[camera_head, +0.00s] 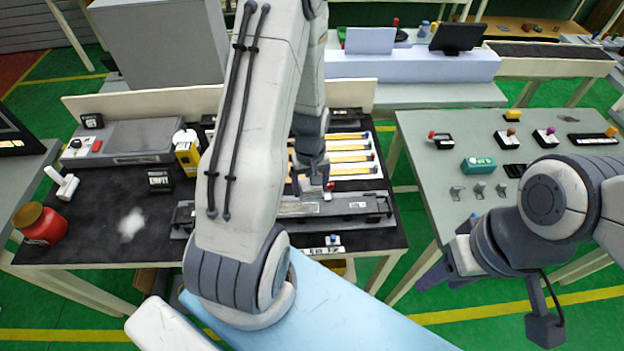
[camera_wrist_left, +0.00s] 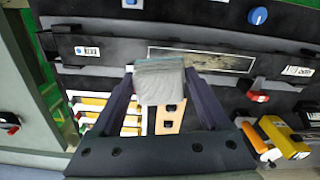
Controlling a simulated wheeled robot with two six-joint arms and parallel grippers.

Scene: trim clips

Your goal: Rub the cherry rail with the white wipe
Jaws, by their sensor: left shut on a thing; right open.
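My left gripper (camera_head: 314,192) is shut on the white wipe (camera_wrist_left: 160,80), a folded pale grey-white cloth between its fingertips in the left wrist view. The wipe hangs over the near edge of a long dark fixture (camera_head: 352,207) with a speckled strip (camera_wrist_left: 200,61) set in it. I cannot tell whether the wipe touches it. Several pale slats (camera_head: 348,158) with coloured end caps lie behind the gripper. I cannot tell which piece is the cherry rail; my left arm hides part of this area. My right gripper (camera_head: 428,277) is open and empty, low beside the right table.
A yellow box (camera_head: 187,155) stands left of my arm. A red jar (camera_head: 42,225), a white-handled item (camera_head: 64,185) and a white patch (camera_head: 132,224) are on the dark mat. The right table (camera_head: 430,150) carries small blocks and a teal box (camera_head: 478,165).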

